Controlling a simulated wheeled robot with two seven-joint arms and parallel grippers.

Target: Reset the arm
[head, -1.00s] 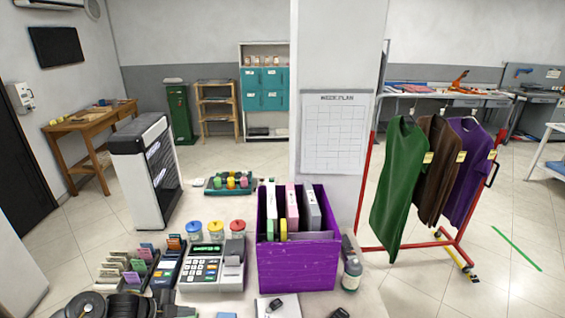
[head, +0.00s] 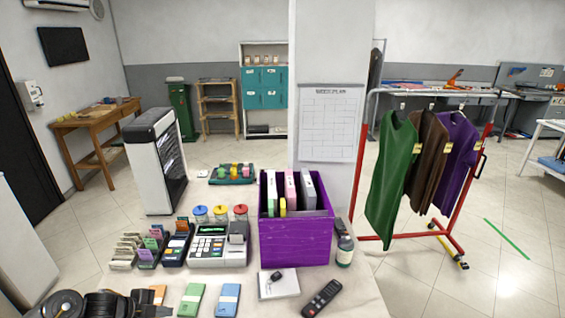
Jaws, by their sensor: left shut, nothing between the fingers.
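My left gripper (head: 152,304) is black and sits at the bottom left edge of the head view, low over the near left of the counter (head: 262,304). It is shut with nothing in it. The frame edge cuts off part of it and the black arm behind it. It is close to an orange card and a green packet (head: 191,299), and I cannot tell whether it touches them. My right gripper is not in view.
The counter holds a cash register (head: 220,246), a purple file box (head: 296,236), card holders (head: 150,249), a blue packet (head: 227,300), a notepad (head: 279,284), a remote (head: 322,298) and a bottle (head: 345,251). A garment rack (head: 363,170) stands at right. Open floor (head: 440,280) lies beyond the counter.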

